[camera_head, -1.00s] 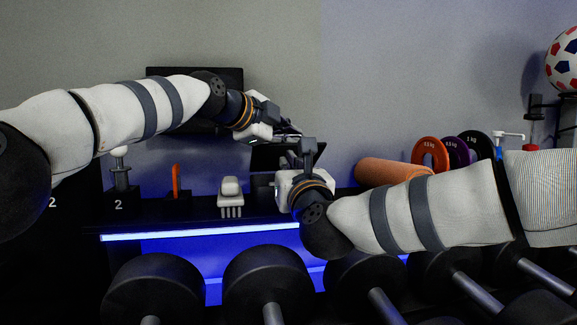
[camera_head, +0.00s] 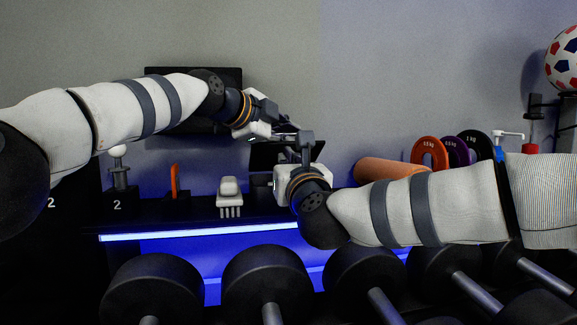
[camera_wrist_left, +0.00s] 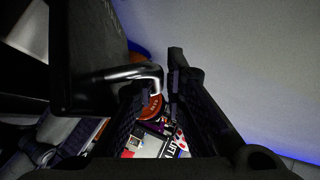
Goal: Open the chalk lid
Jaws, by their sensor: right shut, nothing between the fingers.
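The black chalk box (camera_head: 262,181) stands on the shelf, mostly hidden behind my right gripper. A dark panel (camera_head: 270,155), seemingly its lid, stands tilted up above it. In the left wrist view a dark panel (camera_wrist_left: 90,60) carries a bent chrome handle (camera_wrist_left: 130,74). My left gripper (camera_head: 290,134) is above the box at the panel's upper side. In its wrist view (camera_wrist_left: 165,85) the fingers are apart, with the handle's bent end at the left fingertip; firm contact cannot be told. My right gripper (camera_head: 306,135) is shut and empty, pointing up before the panel.
A white brush-like item (camera_head: 229,195), an orange upright item (camera_head: 174,180) and a dark holder (camera_head: 120,180) stand left on the shelf. An orange roller (camera_head: 390,171) and weight plates (camera_head: 430,153) are right. Dumbbells (camera_head: 266,275) lie below. The wall is close behind.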

